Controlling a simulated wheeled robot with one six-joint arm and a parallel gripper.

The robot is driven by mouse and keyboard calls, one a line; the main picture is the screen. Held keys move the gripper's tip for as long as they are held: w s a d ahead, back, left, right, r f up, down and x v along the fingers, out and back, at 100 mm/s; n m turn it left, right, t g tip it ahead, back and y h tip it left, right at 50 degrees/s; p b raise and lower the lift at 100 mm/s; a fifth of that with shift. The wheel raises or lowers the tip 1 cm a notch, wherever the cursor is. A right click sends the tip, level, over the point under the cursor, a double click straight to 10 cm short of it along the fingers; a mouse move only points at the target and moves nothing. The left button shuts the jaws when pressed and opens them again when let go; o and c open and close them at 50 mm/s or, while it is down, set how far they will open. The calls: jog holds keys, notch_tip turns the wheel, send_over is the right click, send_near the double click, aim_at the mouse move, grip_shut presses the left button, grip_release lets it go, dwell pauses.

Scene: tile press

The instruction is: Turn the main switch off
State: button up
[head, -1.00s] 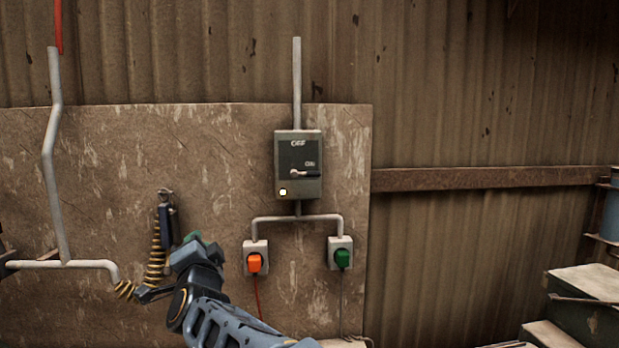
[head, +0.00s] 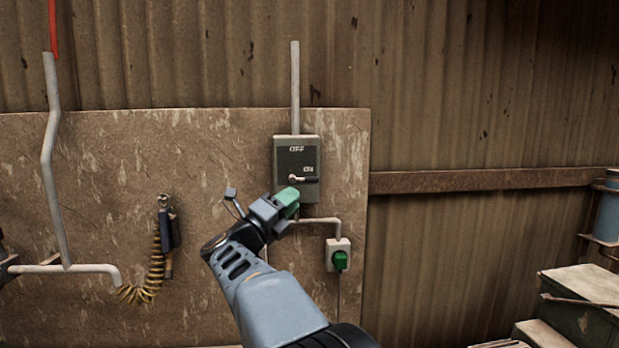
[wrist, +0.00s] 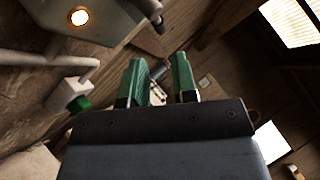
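The main switch is a grey box (head: 311,205) on the wall board in the head view, marked OFF above and ON at the right. Its handle (head: 307,179) lies level, pointing right beside the ON mark. My gripper (head: 288,200), with green fingertips, is in front of the box's lower left part, below the handle, and covers the lamp there. In the wrist view my gripper (wrist: 159,75) is open, with nothing between the fingers. The box's grey face (wrist: 110,22) with its lit lamp (wrist: 79,17) is at upper left there.
A tool with a coiled yellow hose (head: 156,265) hangs at left. A ledge (head: 480,180) runs right. Drawers (head: 585,290) stand at lower right.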

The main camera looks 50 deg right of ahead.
aim_at(305, 179)
jog(key=p+x, duration=0.2)
jog(key=x, duration=0.5)
jog(key=shift+d+r+p, duration=0.1)
jog(key=shift+d+p, duration=0.15)
jog(key=shift+p, duration=0.1)
grip_shut()
